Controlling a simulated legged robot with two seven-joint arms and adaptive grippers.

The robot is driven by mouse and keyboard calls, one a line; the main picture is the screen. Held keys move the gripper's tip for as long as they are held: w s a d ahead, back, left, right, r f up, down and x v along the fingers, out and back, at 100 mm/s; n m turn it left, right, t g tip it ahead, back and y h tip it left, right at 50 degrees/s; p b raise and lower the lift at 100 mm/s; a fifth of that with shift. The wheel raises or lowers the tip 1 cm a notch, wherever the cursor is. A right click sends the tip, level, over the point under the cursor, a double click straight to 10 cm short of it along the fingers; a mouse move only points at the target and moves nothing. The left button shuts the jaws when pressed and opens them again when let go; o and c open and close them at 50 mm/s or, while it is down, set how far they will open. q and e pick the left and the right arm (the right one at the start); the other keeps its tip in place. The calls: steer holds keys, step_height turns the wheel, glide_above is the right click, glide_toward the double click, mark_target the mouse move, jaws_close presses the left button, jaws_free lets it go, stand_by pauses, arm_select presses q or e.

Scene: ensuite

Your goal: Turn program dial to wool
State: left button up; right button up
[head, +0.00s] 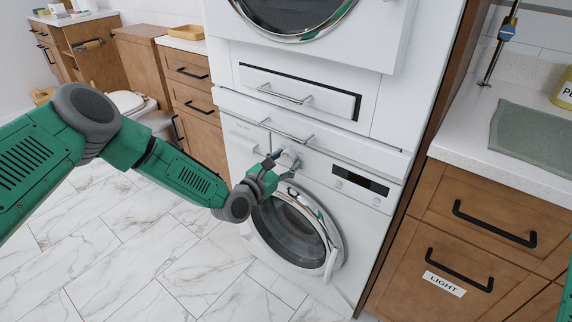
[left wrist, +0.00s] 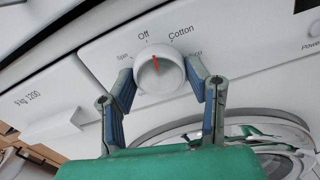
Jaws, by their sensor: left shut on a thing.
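The program dial (left wrist: 160,72) is a round white knob with a red pointer mark on the washing machine's white panel. In the left wrist view the pointer is directed up, close to the "Off" label; "Cotton" is printed to its right. Further labels at both sides are small or partly covered, and I cannot make out "wool". My left gripper (left wrist: 160,84) is shut on the dial, one finger at each side. In the head view the gripper (head: 277,162) reaches the panel of the lower machine (head: 345,208), and the dial (head: 289,157) is partly hidden. My right gripper is not in view.
A dark display (head: 360,181) is right of the dial. The round door (head: 297,232) is below it, a metal bar handle (head: 286,131) above. A second machine (head: 300,60) is stacked on top. Wooden cabinets stand on both sides; the marble floor (head: 150,255) at front left is clear.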

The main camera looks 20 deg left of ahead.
arm_select(q)
steer(key=m+b, duration=0.1)
steer(key=m, duration=0.2)
steer(key=shift+f+m+b, duration=0.1)
steer(key=shift+m+b, duration=0.2)
steer(key=shift+b, duration=0.05)
steer(key=m+b, duration=0.1)
steer(key=m, duration=0.2)
steer(key=shift+m, duration=0.3)
steer(key=m, duration=0.3)
steer(key=shift+m+b, duration=0.3)
steer(key=shift+m, duration=0.1)
steer(key=m, duration=0.4)
steer(key=shift+s, duration=0.1)
steer(key=m, duration=0.5)
steer(key=m+p, duration=0.1)
steer(key=m, duration=0.3)
steer(key=shift+s+f+m, duration=0.1)
steer(key=shift+m, duration=0.2)
steer(key=m, duration=0.4)
steer(key=shift+d+f, duration=0.1)
steer(key=shift+m+p, duration=0.5)
steer(key=shift+m, duration=2)
